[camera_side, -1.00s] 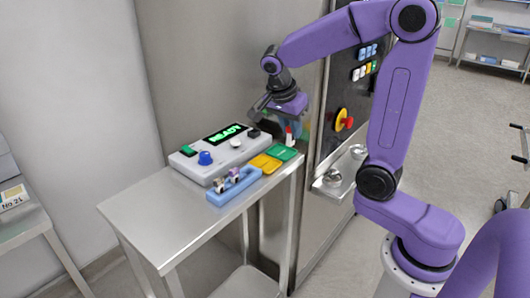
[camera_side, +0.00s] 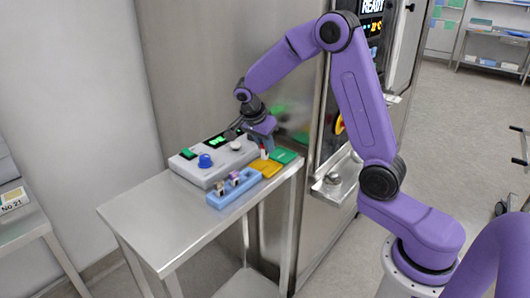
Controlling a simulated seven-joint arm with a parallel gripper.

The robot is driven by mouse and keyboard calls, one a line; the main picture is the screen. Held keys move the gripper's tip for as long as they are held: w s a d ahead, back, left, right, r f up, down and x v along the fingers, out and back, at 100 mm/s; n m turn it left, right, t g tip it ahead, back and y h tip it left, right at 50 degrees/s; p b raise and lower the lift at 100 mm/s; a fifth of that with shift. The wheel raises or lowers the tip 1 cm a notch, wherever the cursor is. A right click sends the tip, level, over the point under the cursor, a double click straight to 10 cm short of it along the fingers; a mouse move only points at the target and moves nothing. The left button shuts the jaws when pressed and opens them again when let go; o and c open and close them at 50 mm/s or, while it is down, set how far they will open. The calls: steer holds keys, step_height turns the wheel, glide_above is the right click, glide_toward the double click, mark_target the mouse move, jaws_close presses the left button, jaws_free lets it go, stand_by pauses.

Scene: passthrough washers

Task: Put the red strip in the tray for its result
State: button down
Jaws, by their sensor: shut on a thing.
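My gripper (camera_side: 264,143) is shut on the red strip (camera_side: 264,153), a small white piece with a red part, held upright below the fingers. The strip's lower end is over or at the yellow tray (camera_side: 264,168), near its edge with the green tray (camera_side: 286,155); I cannot tell whether it touches. The blue rack (camera_side: 222,199) in front of the trays holds a few small strips. The grey tester box (camera_side: 206,176) behind has a blue knob and a green lit display, now partly hidden by my gripper.
The trays, rack and tester stand at the back of a steel side table (camera_side: 150,215), whose front left part is bare.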

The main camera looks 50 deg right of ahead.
mark_target(263, 148)
steer(key=shift+f, duration=1.45)
steer(key=shift+f, duration=0.15)
steer(key=c, duration=1)
jaws_free()
